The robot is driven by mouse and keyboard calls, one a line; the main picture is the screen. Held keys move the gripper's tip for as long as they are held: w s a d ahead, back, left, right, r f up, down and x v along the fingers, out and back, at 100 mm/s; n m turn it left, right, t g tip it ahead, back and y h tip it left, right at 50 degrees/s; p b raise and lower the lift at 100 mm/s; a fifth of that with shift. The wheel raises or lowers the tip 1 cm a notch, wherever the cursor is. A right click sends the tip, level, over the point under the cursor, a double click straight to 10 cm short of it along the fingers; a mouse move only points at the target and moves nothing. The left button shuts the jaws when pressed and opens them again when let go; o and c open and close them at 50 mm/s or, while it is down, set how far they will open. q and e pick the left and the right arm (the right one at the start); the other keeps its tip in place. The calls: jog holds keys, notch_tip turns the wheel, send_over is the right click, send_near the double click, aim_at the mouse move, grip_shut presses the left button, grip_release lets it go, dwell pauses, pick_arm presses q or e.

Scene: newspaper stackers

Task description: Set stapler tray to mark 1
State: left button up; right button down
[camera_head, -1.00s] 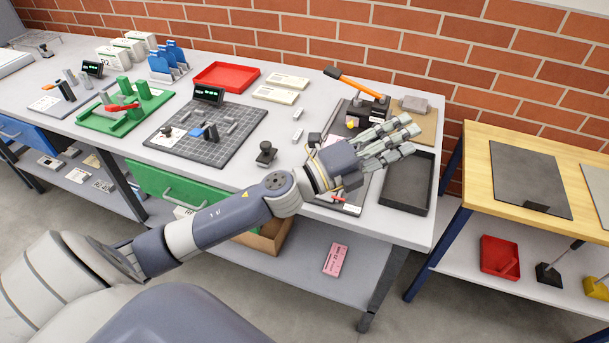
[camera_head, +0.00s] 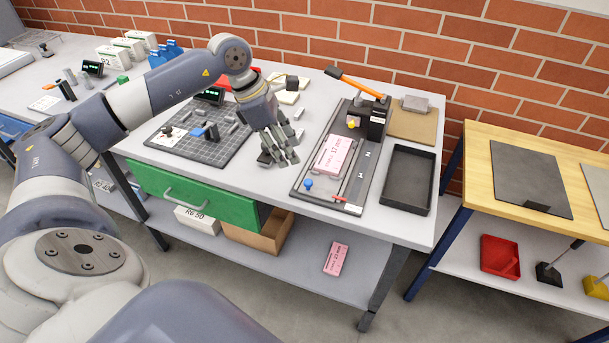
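The stapler (camera_head: 374,118) is a black machine with an orange lever and a yellow spot, at the back of a long dark grey base plate (camera_head: 309,170) on the table. A pink pad (camera_head: 335,156) with printed text lies on the plate in front of the stapler head. A blue knob (camera_head: 308,184) and a red pointer (camera_head: 338,198) sit at the plate's front end; its marks are too small to read. My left gripper (camera_head: 279,157) is a hand with extended, spread fingers, pointing down left of the plate, with no visible hold. My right gripper is not in view.
A black stamp-like object (camera_head: 264,158) is partly hidden by my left fingers. An empty black tray (camera_head: 408,180) lies right of the stapler. A gridded grey board (camera_head: 228,150) lies to the left. The table's front edge is clear.

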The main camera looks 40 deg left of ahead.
aim_at(307, 181)
pick_arm(q)
jog(key=p+x, duration=0.2)
jog(key=x, duration=0.8)
jog(key=shift+w+d+f+p, duration=0.1)
jog(key=shift+d+f+p, duration=0.1)
jog(key=shift+p, duration=0.1)
jog(key=shift+c, duration=0.3)
grip_shut()
